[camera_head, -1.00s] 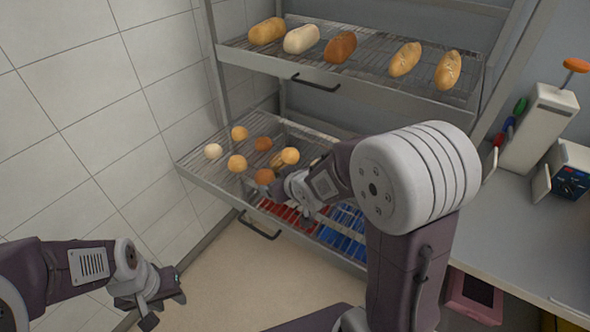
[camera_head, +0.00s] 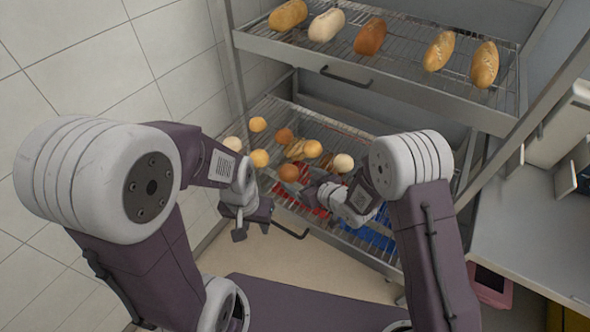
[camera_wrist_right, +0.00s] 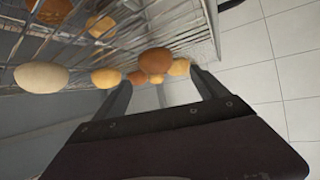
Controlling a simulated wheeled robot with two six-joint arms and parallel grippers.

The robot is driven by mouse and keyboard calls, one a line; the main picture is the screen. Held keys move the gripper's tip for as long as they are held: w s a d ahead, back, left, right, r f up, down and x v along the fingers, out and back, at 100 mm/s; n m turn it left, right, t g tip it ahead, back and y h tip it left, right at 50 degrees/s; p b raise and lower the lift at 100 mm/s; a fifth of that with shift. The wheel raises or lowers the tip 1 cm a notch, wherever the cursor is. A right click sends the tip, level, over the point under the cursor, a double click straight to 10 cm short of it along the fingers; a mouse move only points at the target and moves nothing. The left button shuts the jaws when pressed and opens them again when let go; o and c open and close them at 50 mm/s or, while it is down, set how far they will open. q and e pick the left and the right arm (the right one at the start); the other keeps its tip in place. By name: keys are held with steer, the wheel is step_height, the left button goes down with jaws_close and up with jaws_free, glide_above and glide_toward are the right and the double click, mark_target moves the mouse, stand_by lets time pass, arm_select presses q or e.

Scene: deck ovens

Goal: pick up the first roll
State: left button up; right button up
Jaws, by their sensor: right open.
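Several round rolls lie on the lower wire rack (camera_head: 355,135). A brown roll (camera_head: 289,172) is nearest its front edge, with a golden roll (camera_head: 260,158) to its left and another golden roll (camera_head: 313,148) behind it to the right. I cannot tell which is the first roll. My right gripper (camera_head: 312,192) is low at the rack's front, by the brown roll. In the right wrist view, the open jaws (camera_wrist_right: 162,78) are empty, and a brown roll (camera_wrist_right: 156,60) shows beyond and between the fingertips. My left gripper (camera_head: 250,224) hangs open and empty before the rack, at left.
An upper rack (camera_head: 400,83) holds several loaves above the rolls. A red crate (camera_head: 306,203) and a blue crate (camera_head: 368,236) are under the lower rack. The front handle (camera_head: 290,232) is close to my left gripper. A counter (camera_head: 530,235) stands at right.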

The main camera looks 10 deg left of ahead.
mark_target(292, 173)
steer(key=x, duration=0.4)
steer(key=p+x, duration=0.1)
steer(key=x, duration=0.4)
steer(key=shift+w+d+f, duration=0.1)
steer(key=shift+w+f, duration=0.15)
steer(key=shift+w, duration=0.05)
steer(key=shift+s+d, duration=0.1)
steer(key=c, duration=1.4)
